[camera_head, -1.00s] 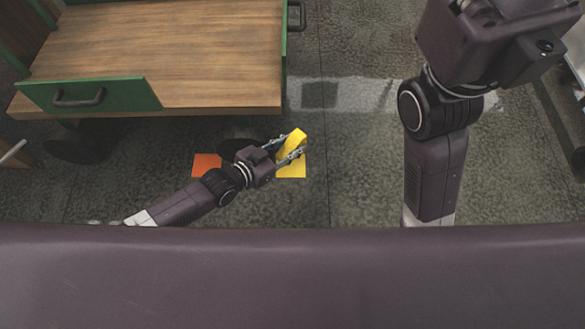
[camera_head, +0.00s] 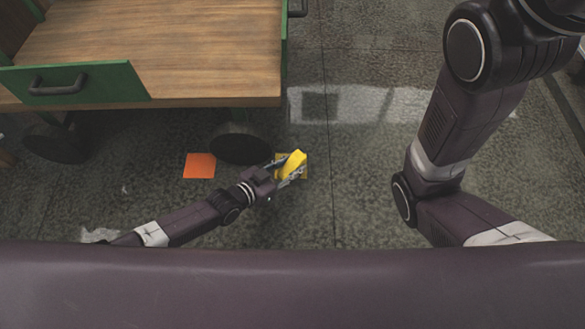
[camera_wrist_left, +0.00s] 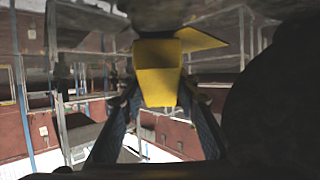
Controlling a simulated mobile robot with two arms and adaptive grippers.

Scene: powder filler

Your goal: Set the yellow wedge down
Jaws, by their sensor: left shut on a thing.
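My left gripper (camera_head: 289,166) is shut on the yellow wedge (camera_head: 293,162), low over the yellow square (camera_head: 303,173) on the floor. The wedge and fingers cover much of that square. In the left wrist view the wedge (camera_wrist_left: 157,80) sits between the two fingers, and the yellow square (camera_wrist_left: 203,39) shows right by its upper end. I cannot tell whether the wedge touches the floor. My right arm shows at the right, but its gripper is out of view.
An orange square (camera_head: 199,166) lies on the floor to the left. A cart with a wooden top (camera_head: 170,45) and green frame stands behind, its dark wheel (camera_head: 240,144) close to my left gripper. The floor right of the yellow square is clear.

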